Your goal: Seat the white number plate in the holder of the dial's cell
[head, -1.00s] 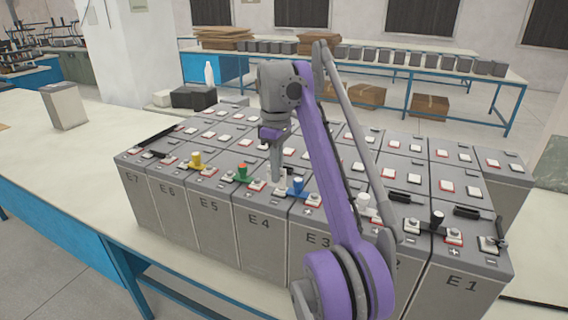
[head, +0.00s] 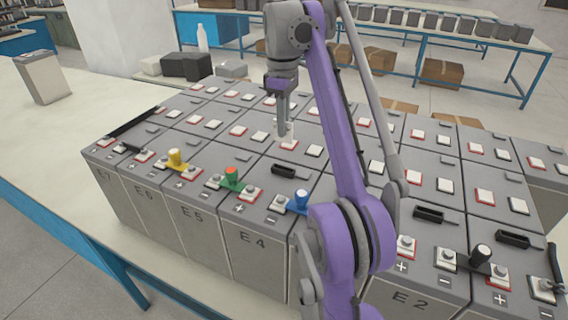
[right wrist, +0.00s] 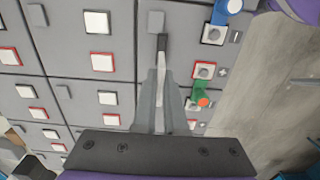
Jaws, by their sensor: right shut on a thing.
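My right gripper (head: 285,132) hangs fingers down above the battery rows, shut on the white number plate (head: 284,127). The plate is small and partly hidden by the fingers. In the right wrist view the gripper (right wrist: 162,112) points away from the camera, with a thin pale strip between its fingers. Black slotted holders stand on several cells: one on E4 (head: 284,171), one behind E2 (head: 428,214), one on the right-hand cell (head: 512,239). The plate appears behind the E4 holder and apart from it. I cannot make out a dial. My left gripper is out of view.
Coloured connectors stand along the front row: yellow (head: 175,157), orange-green (head: 232,174), blue (head: 299,199) and black (head: 481,254). A black rod-like thing (head: 554,262) leans at the far right. My right arm hides part of the middle cells.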

